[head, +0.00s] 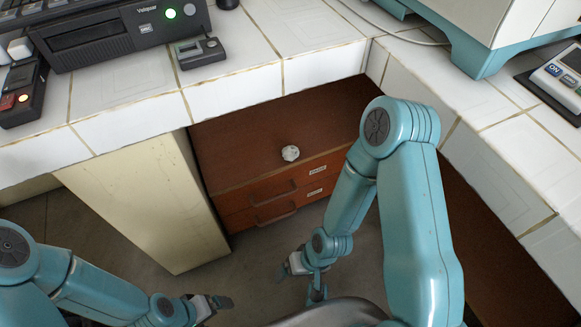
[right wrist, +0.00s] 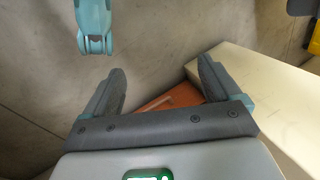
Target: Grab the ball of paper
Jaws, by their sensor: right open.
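The ball of paper (head: 290,153) is small, white and crumpled. In the head view it rests on top of a brown drawer cabinet (head: 240,150) under the counter. My right gripper (head: 286,268) is low, nearer to me than the cabinet and well apart from the ball. The right wrist view shows its two fingers (right wrist: 162,80) spread with nothing between them. The ball does not show in that view. My left gripper (head: 222,302) is at the lower left, away from the ball; its jaw opening is not clear.
White tiled counters (head: 325,66) run behind and to the right, above the cabinet. A cream panel (head: 145,200) stands left of the cabinet. A black device (head: 120,30) and a small meter (head: 202,53) sit on the back counter. Grey floor (head: 255,255) lies in front of the drawers.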

